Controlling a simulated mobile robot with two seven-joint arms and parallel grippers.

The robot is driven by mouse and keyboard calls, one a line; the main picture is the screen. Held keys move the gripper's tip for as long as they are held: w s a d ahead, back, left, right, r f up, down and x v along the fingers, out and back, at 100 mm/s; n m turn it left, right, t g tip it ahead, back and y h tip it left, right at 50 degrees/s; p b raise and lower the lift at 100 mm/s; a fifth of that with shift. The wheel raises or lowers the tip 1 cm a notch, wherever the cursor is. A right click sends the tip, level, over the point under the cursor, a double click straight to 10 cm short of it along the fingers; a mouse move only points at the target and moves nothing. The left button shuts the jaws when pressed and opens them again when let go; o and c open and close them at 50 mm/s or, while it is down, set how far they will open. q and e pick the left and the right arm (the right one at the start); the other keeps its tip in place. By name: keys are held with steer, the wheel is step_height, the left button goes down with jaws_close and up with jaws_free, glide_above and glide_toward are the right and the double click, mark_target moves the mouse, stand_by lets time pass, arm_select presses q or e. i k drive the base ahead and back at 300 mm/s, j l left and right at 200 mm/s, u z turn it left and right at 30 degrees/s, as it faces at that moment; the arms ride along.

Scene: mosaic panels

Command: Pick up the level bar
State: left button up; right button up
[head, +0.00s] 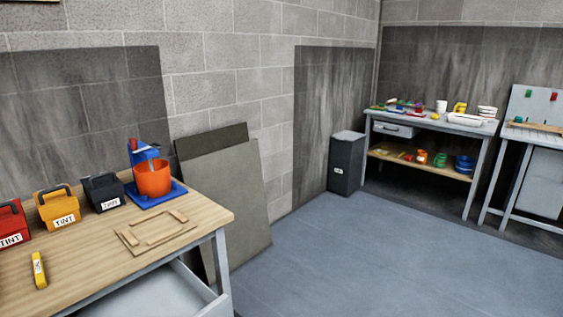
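A short yellow bar (39,270), which looks like the level bar, lies on the wooden top of the near table (85,280) at the lower left. It points roughly toward and away from me, with small pale and dark marks on its face. Nothing covers it, and bare wood shows around it. Neither of my grippers is in view.
Red (12,225), yellow (58,208) and black (103,192) TINT boxes line the table's back. An orange bucket (153,179) stands on a blue base (157,196). A wooden frame (157,232) lies nearby. Open floor (390,260) is right of the table.

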mark_target(41, 283)
steer(key=u, duration=1.55)
